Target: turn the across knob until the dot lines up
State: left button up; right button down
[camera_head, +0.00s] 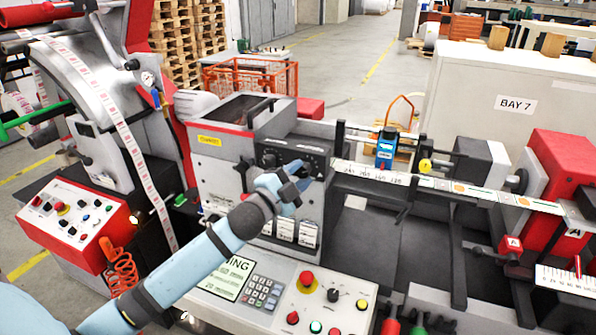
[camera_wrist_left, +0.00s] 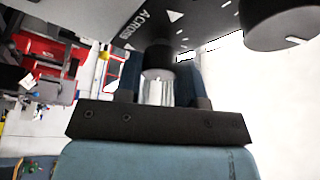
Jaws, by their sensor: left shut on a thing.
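The across knob (camera_wrist_left: 158,58) is a dark cylinder with a bright silver part, below a dark panel (camera_wrist_left: 155,22) marked ACROSS in the left wrist view. My left gripper (camera_wrist_left: 157,80) is shut on it, one finger on each side. I cannot make out the dot on the knob. In the head view my left gripper (camera_head: 292,188) is at the dark control panel (camera_head: 290,155) on the grey machine housing, and it hides the knob. My right gripper is not in view.
A second dark knob (camera_wrist_left: 280,20) with a white line is close on the right in the left wrist view. A keypad console (camera_head: 262,292) with buttons lies below my left arm. The label web (camera_head: 440,184) and a blue unit (camera_head: 385,150) are to the right.

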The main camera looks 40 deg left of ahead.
pick_arm(q)
jog(key=shift+a+r, duration=0.1)
dwell(0.3)
jog(key=o, duration=0.9)
jog(key=shift+w, duration=0.1)
jog(key=shift+s+f, duration=0.3)
jog(key=shift+s, duration=0.2)
jog(key=b+v, duration=0.4)
jog(key=v, duration=0.8)
jog(key=shift+s, duration=0.4)
